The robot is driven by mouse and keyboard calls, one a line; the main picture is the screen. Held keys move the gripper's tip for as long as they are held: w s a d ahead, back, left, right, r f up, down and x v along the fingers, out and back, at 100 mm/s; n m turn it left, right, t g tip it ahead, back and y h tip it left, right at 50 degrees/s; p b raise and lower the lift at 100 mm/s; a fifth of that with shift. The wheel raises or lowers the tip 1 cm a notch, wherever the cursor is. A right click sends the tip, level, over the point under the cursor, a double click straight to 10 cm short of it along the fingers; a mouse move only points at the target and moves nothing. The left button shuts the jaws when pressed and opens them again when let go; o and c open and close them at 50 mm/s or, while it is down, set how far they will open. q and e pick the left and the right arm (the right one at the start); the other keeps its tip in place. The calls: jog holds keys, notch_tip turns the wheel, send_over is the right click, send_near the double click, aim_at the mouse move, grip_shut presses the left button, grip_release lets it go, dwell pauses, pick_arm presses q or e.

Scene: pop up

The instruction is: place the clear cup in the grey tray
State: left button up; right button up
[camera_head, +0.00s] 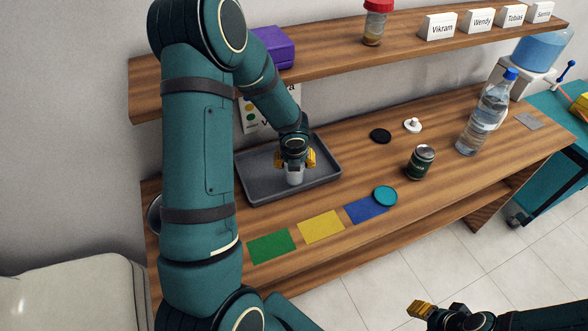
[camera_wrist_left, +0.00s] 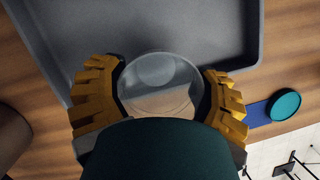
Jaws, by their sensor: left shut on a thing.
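The clear cup (camera_head: 295,177) is held between the yellow fingers of my left gripper (camera_head: 296,159). In the left wrist view the cup (camera_wrist_left: 160,88) shows as a round rim with a finger pad on each side (camera_wrist_left: 163,95). The grey tray (camera_head: 262,193) lies on the wooden bench, and the cup appears over its right-middle part. I cannot tell whether the cup's base touches the tray floor. The tray also fills the top of the left wrist view (camera_wrist_left: 215,30). My right gripper (camera_head: 422,309) is low at the front, away from the bench; its finger opening is unclear.
Green (camera_head: 272,246), yellow (camera_head: 321,227) and blue (camera_head: 362,210) cards lie before the tray, a teal lid (camera_head: 385,196) on the blue one. A dark can (camera_head: 421,162) and water bottle (camera_head: 487,112) stand right. A shelf (camera_head: 340,57) hangs above the bench.

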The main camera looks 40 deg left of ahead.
pick_arm(q)
notch_tip(320, 180, down, 2)
jog(key=shift+f+b, duration=0.1)
jog(key=shift+b, duration=0.2)
jog(key=shift+w+a+f, duration=0.15)
jog(key=shift+f, duration=0.1)
pick_arm(e)
jog(key=shift+f, duration=0.7)
pick_arm(q)
jog(key=shift+f, duration=0.1)
jog(key=o, duration=1.1)
jog(key=shift+o, duration=0.2)
pick_arm(e)
jog(key=shift+f, duration=0.1)
